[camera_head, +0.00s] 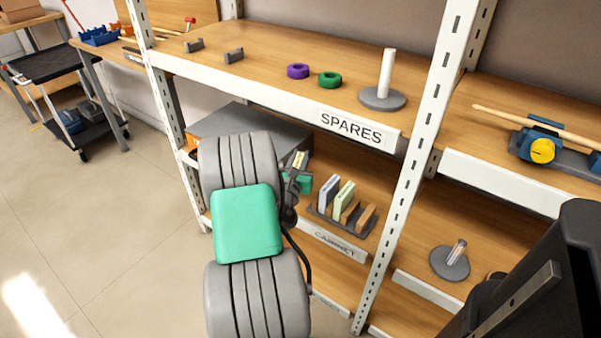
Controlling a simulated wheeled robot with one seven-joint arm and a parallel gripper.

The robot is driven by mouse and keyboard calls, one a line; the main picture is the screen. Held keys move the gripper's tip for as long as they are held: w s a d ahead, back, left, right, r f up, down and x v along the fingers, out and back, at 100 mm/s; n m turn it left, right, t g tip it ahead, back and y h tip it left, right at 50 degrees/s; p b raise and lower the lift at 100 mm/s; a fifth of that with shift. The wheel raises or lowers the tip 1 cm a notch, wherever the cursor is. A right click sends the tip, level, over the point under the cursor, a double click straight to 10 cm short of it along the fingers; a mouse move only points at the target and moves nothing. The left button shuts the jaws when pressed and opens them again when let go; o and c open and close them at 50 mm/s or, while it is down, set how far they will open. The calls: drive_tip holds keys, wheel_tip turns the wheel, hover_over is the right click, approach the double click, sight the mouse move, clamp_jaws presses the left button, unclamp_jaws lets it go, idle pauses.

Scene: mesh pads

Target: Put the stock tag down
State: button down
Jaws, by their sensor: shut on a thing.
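My gripper (297,173) is in front of the middle shelf, partly hidden behind my own grey and green arm. It is shut on a small pale yellow piece with dark marks, which looks like the stock tag (300,159). The tag sticks up above the fingers, and its lower part is hidden. To its right, a dark rack (360,232) with wooden-looking dividers stands on the shelf. A pale blue card (328,192) and a pale green card (344,197) stand upright in it. The gripper appears to be left of the rack and apart from it.
The upper shelf, labelled SPARES (351,128), holds a purple ring (298,71), a green ring (330,80) and a white post (387,75). A grey cabinet (235,128) stands behind my arm. A white shelf upright (412,160) rises right of the rack.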

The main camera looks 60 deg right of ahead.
drive_tip(key=shift+w+d+f, duration=0.3)
drive_tip(key=shift+d+f, duration=0.35)
drive_tip(key=shift+f, duration=0.25)
drive_tip(key=shift+w+d+f+b, duration=0.1)
drive_tip(key=shift+f+b, duration=0.65)
drive_tip(key=shift+f, duration=0.25)
drive_tip(key=shift+w+d+f+b, duration=0.1)
drive_tip(key=shift+f+b, duration=0.6)
drive_tip(key=shift+f, duration=0.25)
drive_tip(key=c, duration=1.3)
unclamp_jaws()
drive_tip(key=shift+r, duration=0.1)
drive_tip(key=shift+o, duration=0.2)
